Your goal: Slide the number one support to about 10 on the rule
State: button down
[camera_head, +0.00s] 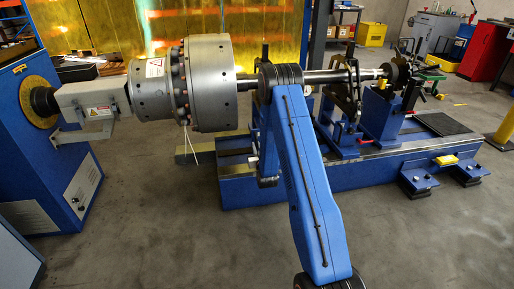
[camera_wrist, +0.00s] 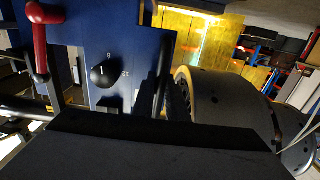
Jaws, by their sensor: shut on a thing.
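The near support stands just right of the big grey rotor drum (camera_head: 210,85). In the head view it is largely hidden behind my blue arm, and its dark upper part (camera_head: 265,53) shows above the shaft. In the wrist view a blue panel (camera_wrist: 125,45), which I take to be this support, fills the upper left, with a black knob (camera_wrist: 103,74) and a red-handled lever (camera_wrist: 40,45). My gripper (camera_wrist: 160,135) shows as a dark mass across the bottom of the wrist view. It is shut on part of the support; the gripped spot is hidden. No rule marks are readable.
A second blue support (camera_head: 345,115) stands farther right under the shaft (camera_head: 320,77). The long blue bed (camera_head: 350,178) runs rightward with a pale strip along its top. Blue feet (camera_head: 418,182) and a yellow piece (camera_head: 447,160) sit at its right front. The floor in front is clear.

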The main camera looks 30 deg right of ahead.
jog(key=shift+w+a, duration=0.2)
jog(key=shift+a, duration=0.45)
dwell(0.3)
jog(key=c, duration=1.4)
grip_release()
jog(key=shift+c, duration=0.2)
jog(key=shift+s, duration=0.1)
jog(key=v, duration=0.6)
jog(key=shift+s, duration=0.4)
jog(key=shift+r, duration=0.1)
